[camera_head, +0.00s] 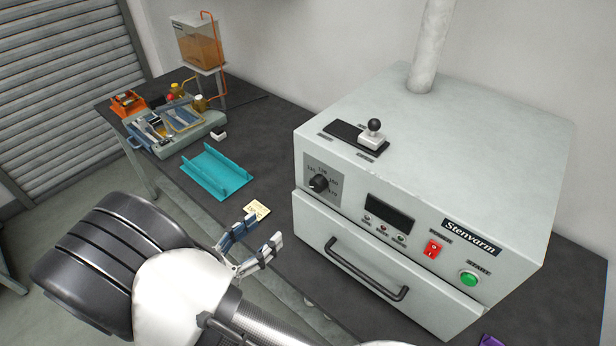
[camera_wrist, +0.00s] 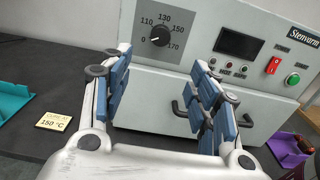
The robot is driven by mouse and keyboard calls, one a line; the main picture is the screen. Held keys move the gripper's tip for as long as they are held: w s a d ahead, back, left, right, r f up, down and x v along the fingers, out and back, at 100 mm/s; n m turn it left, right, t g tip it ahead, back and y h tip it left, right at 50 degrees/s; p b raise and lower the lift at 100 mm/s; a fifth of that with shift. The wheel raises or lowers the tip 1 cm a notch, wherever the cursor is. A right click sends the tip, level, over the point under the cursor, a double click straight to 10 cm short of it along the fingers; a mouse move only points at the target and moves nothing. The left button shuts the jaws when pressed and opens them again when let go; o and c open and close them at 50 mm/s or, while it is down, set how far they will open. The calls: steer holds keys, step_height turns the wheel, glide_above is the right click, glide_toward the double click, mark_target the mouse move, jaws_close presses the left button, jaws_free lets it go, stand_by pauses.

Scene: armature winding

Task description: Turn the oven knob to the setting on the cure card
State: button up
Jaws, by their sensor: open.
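The oven knob (camera_wrist: 160,36) is black and round on a grey dial plate, with 110, 130 and 170 legible around it. Its white mark appears to point left to lower left, below 110. The knob also shows in the head view (camera_head: 319,184) on the oven's left front. The cure card (camera_wrist: 54,122) is a small yellow note reading 150 °C; it lies on the bench left of the oven, also in the head view (camera_head: 256,210). My gripper (camera_head: 262,232) is open and empty in front of the oven, apart from the knob. Its blue-padded fingers (camera_wrist: 163,78) spread below the knob.
The oven (camera_head: 470,150) has a drawer handle (camera_head: 365,280), a red switch (camera_head: 432,249) and a green button (camera_head: 468,278). A teal tray (camera_head: 214,172) and a tool tray lie left on the dark bench. A purple item (camera_wrist: 287,150) is at right.

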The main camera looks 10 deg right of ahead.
mark_target(315, 187)
steer(key=x, duration=1.7)
steer(key=shift+d, duration=0.15)
steer(key=shift+c, duration=0.5)
steer(key=c, duration=1)
